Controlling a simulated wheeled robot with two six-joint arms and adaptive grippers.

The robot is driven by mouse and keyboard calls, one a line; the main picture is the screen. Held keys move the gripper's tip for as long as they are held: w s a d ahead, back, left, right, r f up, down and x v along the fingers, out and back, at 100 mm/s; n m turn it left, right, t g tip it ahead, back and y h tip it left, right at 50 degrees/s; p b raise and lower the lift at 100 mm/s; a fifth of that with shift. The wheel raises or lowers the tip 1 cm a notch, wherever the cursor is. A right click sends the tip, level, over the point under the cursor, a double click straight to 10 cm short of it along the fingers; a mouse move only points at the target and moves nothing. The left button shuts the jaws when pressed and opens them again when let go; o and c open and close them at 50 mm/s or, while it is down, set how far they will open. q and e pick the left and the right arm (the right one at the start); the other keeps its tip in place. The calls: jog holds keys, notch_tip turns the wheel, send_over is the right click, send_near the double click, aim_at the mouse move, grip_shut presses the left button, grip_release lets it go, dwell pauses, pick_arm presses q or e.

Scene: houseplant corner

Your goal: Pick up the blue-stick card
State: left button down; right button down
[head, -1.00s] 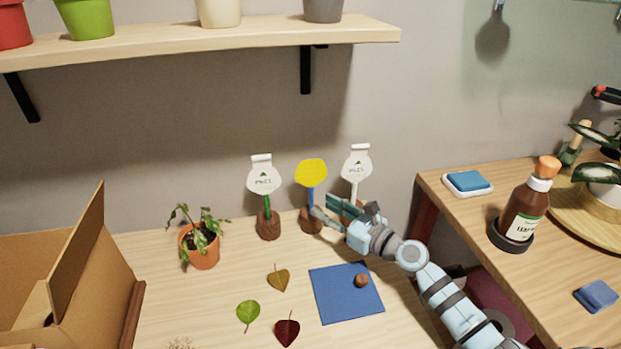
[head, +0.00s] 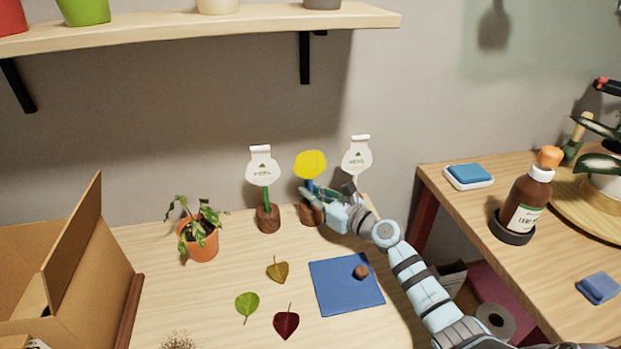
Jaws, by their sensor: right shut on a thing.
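The blue-stick card (head: 310,163) is a yellow round card on a blue stick, upright at its brown holder (head: 311,213). My right gripper (head: 311,194) is shut on its blue stick, just below the yellow head. I cannot tell whether the stick's foot is still inside the holder, as the gripper covers part of it. A white card on a green stick (head: 264,167) stands in a brown holder to the left. A white card on a white stick (head: 357,157) stands to the right, its lower part hidden behind my arm. My left gripper is not in view.
A potted plant (head: 199,239) stands left of the cards. Several leaves (head: 247,305) and a blue mat (head: 346,285) with a small brown piece (head: 361,272) lie in front. A cardboard box (head: 75,265) is at the left. A shelf (head: 200,32) hangs above.

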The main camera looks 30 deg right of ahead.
notch_tip(320, 180, up, 21)
jog(key=p, duration=1.4)
notch_tip(320, 180, up, 5)
jog(key=p, duration=0.6)
send_over(310, 178)
jog(key=shift+w+d+r+p, duration=0.1)
jog(key=shift+w+r+p, duration=0.05)
jog(key=shift+r+p, duration=0.35)
jog(key=shift+w+d+r+p, duration=0.1)
jog(key=shift+w+r+p, duration=0.05)
jog(key=shift+r+p, duration=0.3)
jog(key=shift+f, duration=0.1)
